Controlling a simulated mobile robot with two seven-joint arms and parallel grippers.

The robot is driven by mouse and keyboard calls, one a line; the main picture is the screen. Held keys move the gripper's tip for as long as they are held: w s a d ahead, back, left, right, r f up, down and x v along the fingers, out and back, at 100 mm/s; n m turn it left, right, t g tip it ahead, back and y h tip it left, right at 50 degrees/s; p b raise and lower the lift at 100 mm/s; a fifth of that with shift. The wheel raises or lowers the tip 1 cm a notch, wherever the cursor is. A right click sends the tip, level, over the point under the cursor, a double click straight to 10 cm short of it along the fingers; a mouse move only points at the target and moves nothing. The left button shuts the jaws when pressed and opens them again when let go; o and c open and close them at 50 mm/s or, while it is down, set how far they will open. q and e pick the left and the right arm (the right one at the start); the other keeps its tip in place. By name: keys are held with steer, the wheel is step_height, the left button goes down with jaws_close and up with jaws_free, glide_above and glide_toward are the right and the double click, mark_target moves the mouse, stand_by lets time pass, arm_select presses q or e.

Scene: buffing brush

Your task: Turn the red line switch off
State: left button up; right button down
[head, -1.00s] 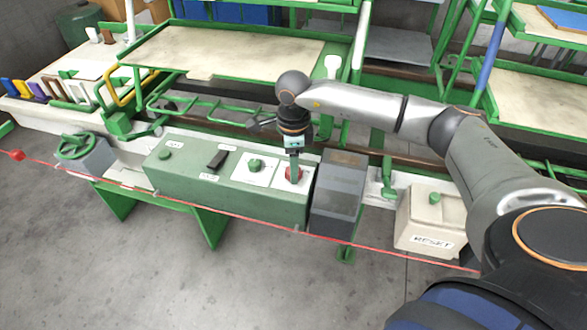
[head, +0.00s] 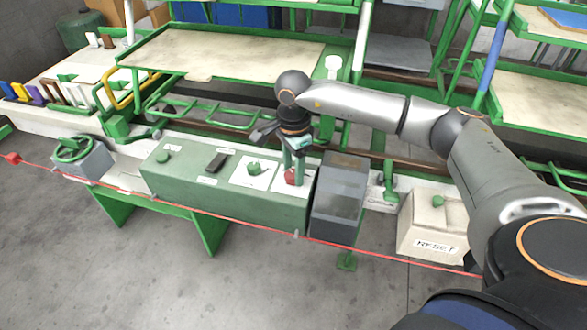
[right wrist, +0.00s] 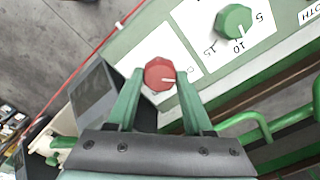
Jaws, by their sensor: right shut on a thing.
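The red line switch (head: 291,178) is a knob on a white plate at the right end of the green control box (head: 225,190). My right gripper (head: 295,174) points down over the box and is shut on the red knob. Its two green fingers (right wrist: 159,80) lie on opposite sides of the knob in the wrist view. My left gripper is in neither view.
A green dial (head: 254,168) with a numbered scale sits left of the red switch, with a black rocker (head: 217,162) further left. A dark grey box (head: 338,200) stands close on the right. A red cord (head: 160,205) runs along the front. A RESET box (head: 432,222) is farther right.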

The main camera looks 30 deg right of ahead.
mark_target(293, 174)
steer(key=shift+r, duration=0.1)
steer(key=shift+c, duration=1.5)
jaws_free()
step_height(293, 174, up, 12)
steer(key=shift+r, duration=0.2)
